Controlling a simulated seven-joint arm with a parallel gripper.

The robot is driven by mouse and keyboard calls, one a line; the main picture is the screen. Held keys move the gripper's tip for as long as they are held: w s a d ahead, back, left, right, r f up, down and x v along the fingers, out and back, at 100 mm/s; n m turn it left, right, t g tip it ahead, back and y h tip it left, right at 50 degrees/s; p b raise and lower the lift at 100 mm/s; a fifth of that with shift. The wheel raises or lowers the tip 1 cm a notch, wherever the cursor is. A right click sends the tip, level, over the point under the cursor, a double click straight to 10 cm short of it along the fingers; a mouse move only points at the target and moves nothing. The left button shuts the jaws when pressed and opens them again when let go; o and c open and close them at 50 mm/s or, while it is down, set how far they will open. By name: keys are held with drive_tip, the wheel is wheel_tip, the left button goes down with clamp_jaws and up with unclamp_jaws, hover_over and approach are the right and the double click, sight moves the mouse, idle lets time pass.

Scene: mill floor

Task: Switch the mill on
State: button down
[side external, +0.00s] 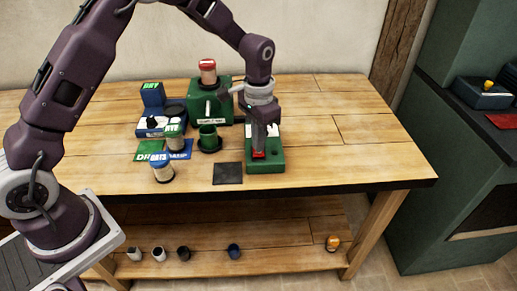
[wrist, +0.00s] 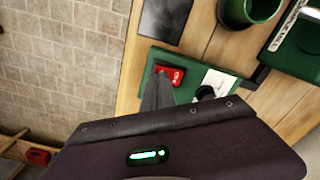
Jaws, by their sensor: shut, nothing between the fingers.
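The mill is a green box (side external: 196,97) at the back of the bench, with a red-lidded jar (side external: 208,72) on top. In front of it on the right lies a green control panel (side external: 266,167) with a red switch (side external: 259,155), a dark knob and a white label. The wrist view shows the panel (wrist: 152,66), the red switch (wrist: 174,74) and the dark knob (wrist: 205,92). My gripper (side external: 259,149) is shut and empty, pointing down with its fingertips at the red switch. In the wrist view the fingers (wrist: 158,78) partly cover the switch; I cannot tell whether they touch it.
A green cup (side external: 208,136) stands before the mill. Left are a blue scale (side external: 156,120), two jars (side external: 174,138) (side external: 162,168) and green and blue cards. A dark square mat (side external: 228,173) lies left of the panel. The bench's right side is clear.

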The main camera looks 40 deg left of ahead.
drive_tip(key=shift+f, duration=0.8)
idle(0.4)
drive_tip(key=shift+r, duration=3.5)
drive_tip(key=s+a+r+t, duration=0.1)
drive_tip(key=s+r+t, duration=0.1)
drive_tip(key=s+r, duration=0.6)
drive_tip(key=s+r+n+t, duration=0.1)
drive_tip(key=s+r, duration=0.2)
drive_tip(key=s, duration=0.7)
drive_tip(key=s+a+r+n+t, duration=0.1)
drive_tip(key=s+r, duration=0.3)
drive_tip(key=s, duration=0.7)
drive_tip(key=shift+s+a+r+n+t, duration=0.25)
drive_tip(key=shift+n+t, duration=0.25)
drive_tip(key=shift+t, duration=0.3)
